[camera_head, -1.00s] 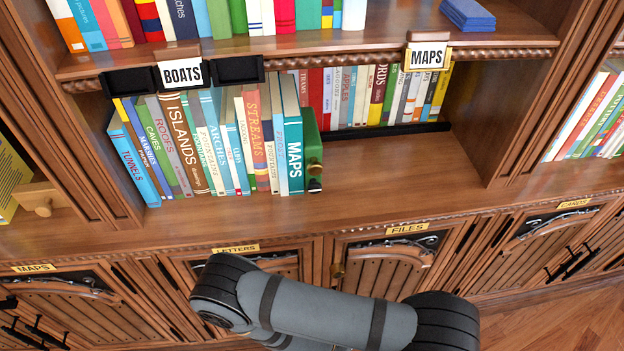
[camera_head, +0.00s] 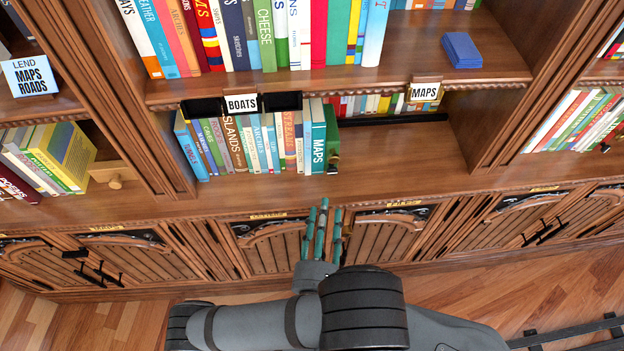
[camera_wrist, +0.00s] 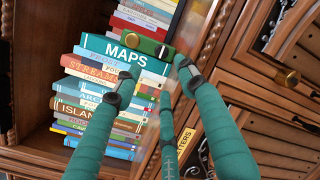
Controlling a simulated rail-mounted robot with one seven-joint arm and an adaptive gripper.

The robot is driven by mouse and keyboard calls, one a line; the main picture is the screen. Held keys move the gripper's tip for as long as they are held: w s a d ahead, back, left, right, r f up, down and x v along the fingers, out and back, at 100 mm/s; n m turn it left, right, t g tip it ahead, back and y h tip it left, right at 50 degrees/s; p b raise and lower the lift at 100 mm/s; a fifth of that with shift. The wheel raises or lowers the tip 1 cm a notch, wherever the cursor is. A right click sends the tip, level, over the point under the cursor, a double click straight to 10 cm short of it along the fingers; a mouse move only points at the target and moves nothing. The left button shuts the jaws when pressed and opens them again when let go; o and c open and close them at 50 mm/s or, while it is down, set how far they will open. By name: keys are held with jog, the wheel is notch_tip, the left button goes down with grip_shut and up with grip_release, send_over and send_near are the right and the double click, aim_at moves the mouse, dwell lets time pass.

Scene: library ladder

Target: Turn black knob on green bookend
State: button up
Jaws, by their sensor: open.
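The green bookend (camera_head: 332,135) stands at the right end of the row of books on the middle shelf, against the teal MAPS book (camera_head: 318,150). Its black knob (camera_head: 332,169) is low on its front end. In the wrist view the bookend (camera_wrist: 135,38) lies sideways above the MAPS book (camera_wrist: 118,52), and the black knob (camera_wrist: 164,51) shows small near the fingertips. My gripper (camera_head: 322,212) has teal fingers, spread and empty, in front of and below the shelf edge. In the wrist view the fingers of my gripper (camera_wrist: 155,82) are apart, with the knob beyond them.
Right of the bookend the shelf (camera_head: 400,152) is bare at the front, with books behind a black rail. BOATS (camera_head: 241,103) and MAPS (camera_head: 424,92) labels hang above from the upper shelf edge. Cabinet doors (camera_head: 390,238) lie below.

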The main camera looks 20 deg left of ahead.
aim_at(332, 173)
jog(key=w+p, duration=0.1)
jog(key=w, duration=0.2)
jog(key=w+p, duration=0.1)
jog(key=w, duration=0.2)
jog(key=w+a+p, duration=0.1)
jog(key=w, duration=0.2)
jog(key=shift+w+p, duration=0.35)
jog(key=shift+w+a, duration=0.2)
jog(key=shift+w, duration=0.15)
jog(key=shift+c, duration=0.6)
grip_shut()
